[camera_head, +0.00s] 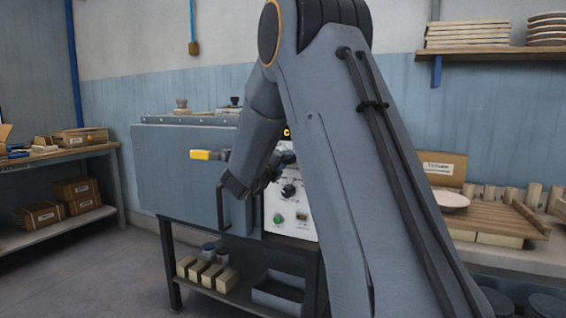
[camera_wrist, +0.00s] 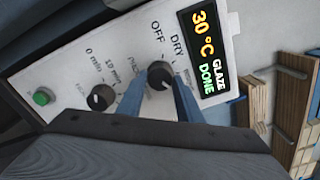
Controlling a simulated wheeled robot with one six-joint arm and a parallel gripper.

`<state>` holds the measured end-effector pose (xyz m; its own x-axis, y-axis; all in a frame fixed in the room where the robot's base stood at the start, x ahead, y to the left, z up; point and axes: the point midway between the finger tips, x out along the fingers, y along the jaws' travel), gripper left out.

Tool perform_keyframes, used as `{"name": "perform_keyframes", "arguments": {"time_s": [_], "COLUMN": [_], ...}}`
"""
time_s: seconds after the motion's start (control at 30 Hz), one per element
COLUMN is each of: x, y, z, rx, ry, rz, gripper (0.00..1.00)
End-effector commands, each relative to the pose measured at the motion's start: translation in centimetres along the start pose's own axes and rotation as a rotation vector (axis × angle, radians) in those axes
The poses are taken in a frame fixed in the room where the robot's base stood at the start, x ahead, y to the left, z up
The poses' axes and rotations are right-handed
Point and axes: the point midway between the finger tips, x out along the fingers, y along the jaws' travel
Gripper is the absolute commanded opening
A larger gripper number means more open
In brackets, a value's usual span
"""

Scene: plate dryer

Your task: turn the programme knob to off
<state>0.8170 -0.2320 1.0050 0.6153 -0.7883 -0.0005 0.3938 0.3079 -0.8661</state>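The programme knob (camera_wrist: 161,75) is a round black knob on the white control panel (camera_wrist: 70,68) in the wrist view. OFF and DRY are printed around it; other labels are partly covered or too small to read. I cannot tell clearly where its pointer aims. My gripper (camera_wrist: 160,84) has its two blue-grey fingers apart, one on each side of this knob, with the tips at its edges. I cannot tell whether they press on it. In the head view my gripper (camera_head: 268,172) is at the upper panel and hides this knob.
A display (camera_wrist: 205,48) reads 30 °C, GLAZE DONE. A timer knob (camera_wrist: 102,97) and a green button (camera_wrist: 42,97) are beside the left finger.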

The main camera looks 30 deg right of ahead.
Motion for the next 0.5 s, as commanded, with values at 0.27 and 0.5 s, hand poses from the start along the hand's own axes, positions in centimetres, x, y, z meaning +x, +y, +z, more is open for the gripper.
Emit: {"name": "perform_keyframes", "arguments": {"time_s": [0.27,0.5], "x": [-0.07,0.0], "y": [-0.02,-0.12], "z": [0.08,0.04], "rx": [-0.015,-0.112], "ry": [-0.001,0.0], "rz": [0.0,-0.001], "gripper": [0.1,0.1]}}
